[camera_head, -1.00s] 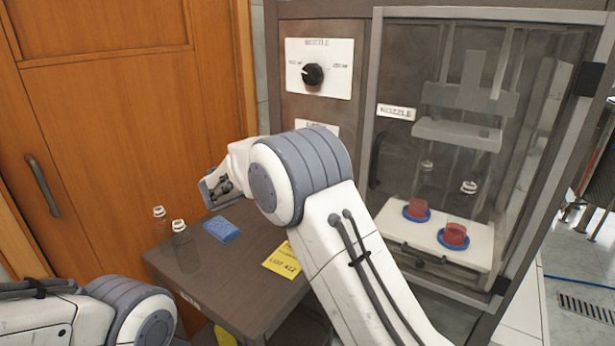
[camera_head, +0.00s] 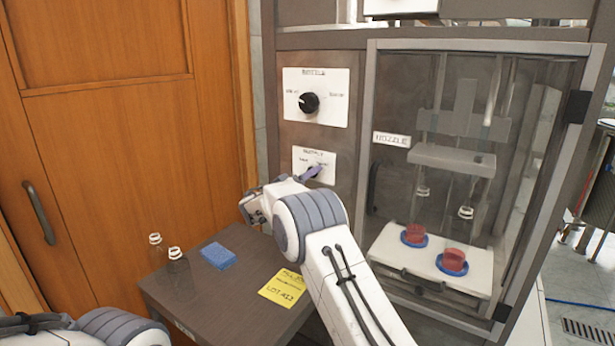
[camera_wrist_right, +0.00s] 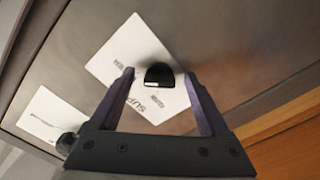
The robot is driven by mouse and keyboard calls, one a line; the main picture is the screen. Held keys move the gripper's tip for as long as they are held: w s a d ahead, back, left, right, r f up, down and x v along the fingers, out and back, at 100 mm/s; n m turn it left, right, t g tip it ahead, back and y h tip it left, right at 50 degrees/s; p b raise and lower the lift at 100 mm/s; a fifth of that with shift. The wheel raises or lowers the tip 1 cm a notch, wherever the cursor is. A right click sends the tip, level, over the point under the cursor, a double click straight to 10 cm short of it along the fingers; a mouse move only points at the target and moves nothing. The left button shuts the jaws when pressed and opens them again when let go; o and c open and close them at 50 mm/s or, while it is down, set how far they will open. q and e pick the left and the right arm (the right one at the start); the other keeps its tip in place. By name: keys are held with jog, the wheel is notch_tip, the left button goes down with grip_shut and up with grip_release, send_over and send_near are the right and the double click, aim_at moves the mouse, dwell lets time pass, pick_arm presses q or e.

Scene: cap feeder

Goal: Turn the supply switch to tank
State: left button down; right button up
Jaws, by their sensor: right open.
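The supply switch is a black knob (camera_wrist_right: 159,76) on a white plate (camera_wrist_right: 125,55) lettered SUPPLY in the right wrist view. In the head view the same plate (camera_head: 302,155) sits on the dark cabinet front, with the knob largely hidden by my gripper. My right gripper (camera_wrist_right: 160,84) is open, its two purple fingers on either side of the knob, with a gap visible to each side. Its purple fingertip also shows at the plate in the head view (camera_head: 311,173). Which way the knob points is hard to tell. My left gripper is out of view.
Above is a nozzle plate (camera_head: 316,97) with its own black knob (camera_head: 309,103).

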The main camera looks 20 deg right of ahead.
grip_shut()
jog(key=shift+r+n+b, duration=0.15)
jog(key=shift+n+b, duration=0.65)
jog(key=shift+n, duration=3.6)
jog(key=shift+r+n+b, duration=0.15)
jog(key=shift+n+b, duration=0.6)
jog(key=shift+n, duration=3.95)
